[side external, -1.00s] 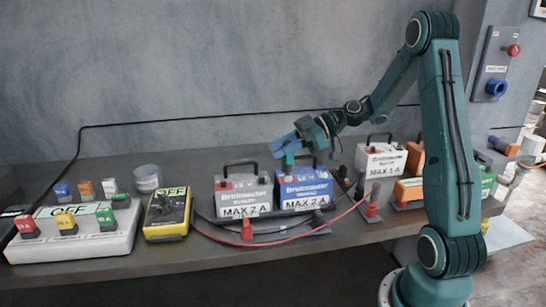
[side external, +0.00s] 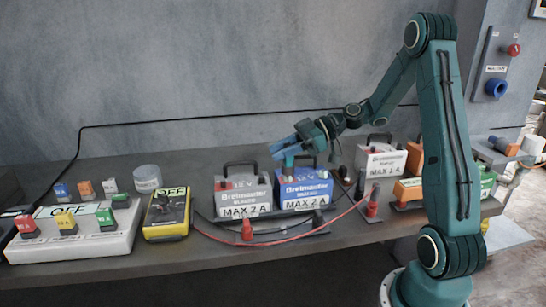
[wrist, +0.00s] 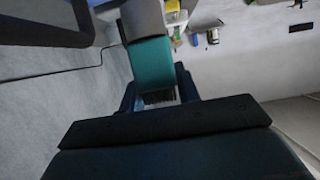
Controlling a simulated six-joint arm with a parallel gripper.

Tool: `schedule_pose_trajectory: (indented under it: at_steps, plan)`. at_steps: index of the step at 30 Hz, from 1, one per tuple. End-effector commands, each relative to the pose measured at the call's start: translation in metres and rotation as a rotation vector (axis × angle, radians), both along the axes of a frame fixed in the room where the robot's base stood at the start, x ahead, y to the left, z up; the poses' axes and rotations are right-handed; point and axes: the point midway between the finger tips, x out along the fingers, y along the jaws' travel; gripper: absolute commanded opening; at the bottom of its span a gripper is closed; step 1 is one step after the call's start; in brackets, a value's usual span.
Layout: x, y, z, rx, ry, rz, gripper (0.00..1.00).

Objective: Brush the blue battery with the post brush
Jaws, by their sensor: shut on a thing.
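The blue battery (side external: 303,188) stands upright on the bench, with a "MAX 2 A" label and a dark handle. A grey-white battery (side external: 243,197) stands close to its left. My gripper (side external: 300,141) is above the blue battery's upper left part and is shut on the post brush, whose teal part (side external: 289,161) points down to the battery top. I cannot tell whether it touches a post. In the wrist view, a teal block with a grey end, likely the brush (wrist: 152,65), lies between my dark fingers, with dark bristle-like lines near them.
A yellow meter (side external: 167,214) and a switch box with coloured switches (side external: 75,240) are on the left. Red and black leads (side external: 285,238) run in front of the batteries. Another white battery (side external: 380,163) stands to the right. A round tub (side external: 147,179) is at the back left.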

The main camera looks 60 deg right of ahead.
Motion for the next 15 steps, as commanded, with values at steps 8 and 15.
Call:
schedule_pose_trajectory:
  at_steps: [8,15]
  plan:
    - [0.0,0.0,-0.0043,-0.001,-0.001,0.0,0.09]
    - [0.0,0.0,-0.0081,0.0,0.0,0.0,0.09]
